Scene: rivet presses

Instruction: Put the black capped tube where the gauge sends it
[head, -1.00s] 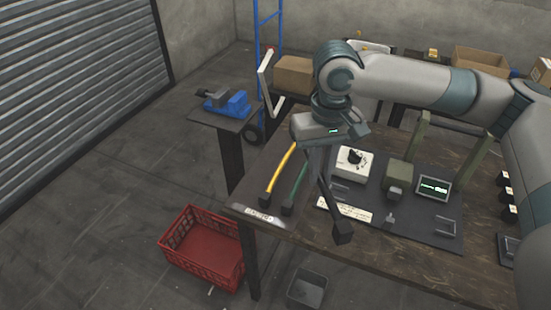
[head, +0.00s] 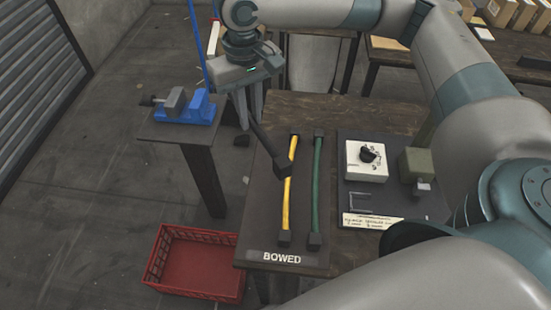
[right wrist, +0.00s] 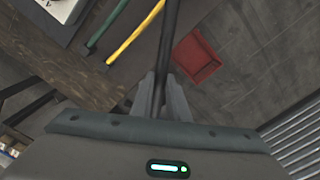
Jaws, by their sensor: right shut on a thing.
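My right gripper (head: 249,108) is shut on the black capped tube (head: 266,142), which hangs slanted below it. The tube's lower black cap (head: 281,166) appears over the upper left of the dark BOWED board (head: 262,215), beside the yellow tube; whether it touches cannot be told. The right wrist view shows the black tube (right wrist: 168,45) between the fingers (right wrist: 161,92). A yellow tube (head: 287,190) and a green tube (head: 317,190) lie on the board. A white box with a black dial (head: 367,158) stands to their right. My left gripper is not in view.
A red crate (head: 197,262) is on the floor left of the workbench. A blue vise (head: 190,108) stands on a small table. A green press (head: 416,165) and a paper note (head: 371,221) are right of the board. The board's left strip is bare.

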